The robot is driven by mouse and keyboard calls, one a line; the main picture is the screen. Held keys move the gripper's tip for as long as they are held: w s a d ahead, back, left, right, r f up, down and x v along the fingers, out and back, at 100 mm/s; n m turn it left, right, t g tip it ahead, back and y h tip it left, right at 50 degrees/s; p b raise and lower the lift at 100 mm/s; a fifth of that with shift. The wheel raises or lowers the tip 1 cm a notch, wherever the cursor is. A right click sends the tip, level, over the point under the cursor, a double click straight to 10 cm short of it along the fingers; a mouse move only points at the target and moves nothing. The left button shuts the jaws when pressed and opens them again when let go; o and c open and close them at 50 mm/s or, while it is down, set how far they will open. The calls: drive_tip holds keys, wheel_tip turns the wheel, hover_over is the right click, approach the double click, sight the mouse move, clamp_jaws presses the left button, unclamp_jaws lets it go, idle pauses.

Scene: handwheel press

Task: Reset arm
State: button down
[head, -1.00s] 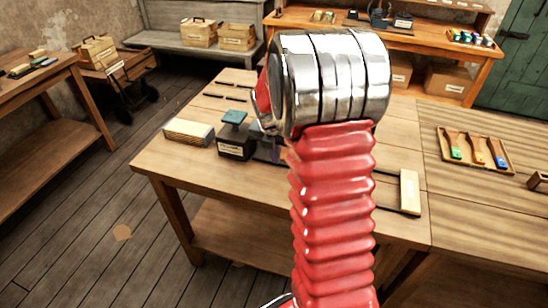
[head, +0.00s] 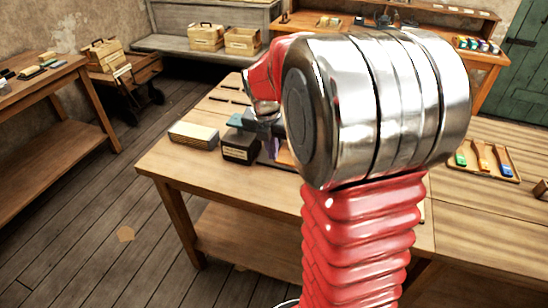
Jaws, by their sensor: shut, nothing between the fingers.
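My arm, red ribbed sleeve and polished metal joint, fills the middle of the head view and hides much of the workbench (head: 170,166). My gripper (head: 266,126) shows only in part, left of the big metal joint, below a red link. It is shut and empty. It appears beside a black box (head: 240,148) with a label and a teal top (head: 241,120); I cannot tell whether it touches them. A purple item (head: 272,148) shows partly behind the arm.
A pale block (head: 193,135) lies left of the black box. A tray (head: 485,174) with green, orange and blue-ended pieces lies on the right bench. A side table (head: 45,80), a cart (head: 135,80) and a grey bench (head: 170,42) stand behind.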

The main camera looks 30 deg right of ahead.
drive_tip(key=shift+r, duration=0.15)
idle(0.5)
drive_tip(key=s+a+r+m+t+y, duration=0.1)
drive_tip(key=s+a+r+m, duration=0.3)
drive_tip(key=s+a+m, duration=0.6)
drive_tip(key=s+a+r+m+t+y, duration=0.1)
drive_tip(key=s+a+r+m+t, duration=0.2)
drive_tip(key=s+a+m, duration=0.6)
drive_tip(key=shift+s+a+r+m, duration=0.4)
drive_tip(key=shift+s+r+m, duration=0.25)
drive_tip(key=shift+m, duration=2.65)
